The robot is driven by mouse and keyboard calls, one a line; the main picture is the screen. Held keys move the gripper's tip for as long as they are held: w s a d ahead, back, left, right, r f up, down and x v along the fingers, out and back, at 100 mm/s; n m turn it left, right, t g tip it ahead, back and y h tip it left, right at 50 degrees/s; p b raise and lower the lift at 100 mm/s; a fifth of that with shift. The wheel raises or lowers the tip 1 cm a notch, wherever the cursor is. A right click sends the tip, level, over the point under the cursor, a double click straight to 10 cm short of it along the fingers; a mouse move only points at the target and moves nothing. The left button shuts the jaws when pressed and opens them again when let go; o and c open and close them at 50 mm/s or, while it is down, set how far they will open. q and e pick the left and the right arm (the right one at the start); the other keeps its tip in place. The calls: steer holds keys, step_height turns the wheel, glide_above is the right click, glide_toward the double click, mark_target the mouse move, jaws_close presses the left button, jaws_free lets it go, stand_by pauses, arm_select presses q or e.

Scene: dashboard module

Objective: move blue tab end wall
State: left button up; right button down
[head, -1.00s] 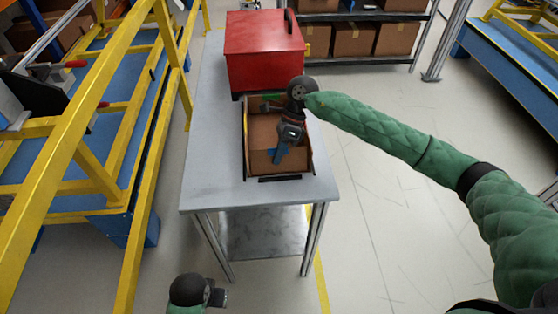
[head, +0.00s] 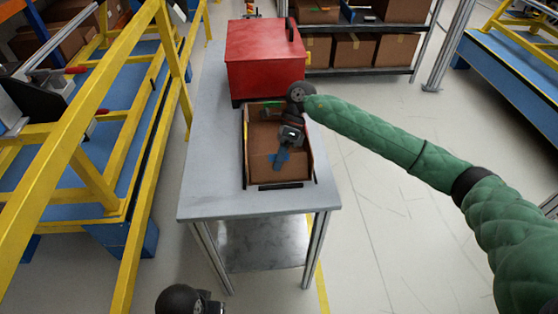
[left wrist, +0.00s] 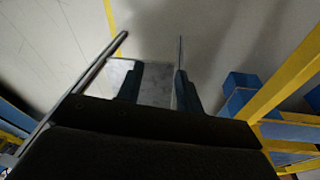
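An open brown box (head: 256,178) with dark edges sits on the grey table, in front of the red case. A small blue tab (head: 272,157) shows on its brown panel near the box's close end. My right gripper (head: 280,163) reaches down into the box from the right, its tip over the blue tab and hiding part of it. Whether its fingers touch or grip the tab cannot be told. My left gripper shows partly at the bottom edge of the head view. In the left wrist view (left wrist: 152,85) its fingers are apart with nothing between them.
The grey table (head: 211,150) has bare surface left of the box. The red case (head: 264,58) stands just behind the box. A green piece (head: 270,104) shows at the box's far end. A yellow-framed blue rack (head: 110,150) stands left. Open floor lies right.

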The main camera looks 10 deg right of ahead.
steer(key=c, duration=1.6)
jaws_free()
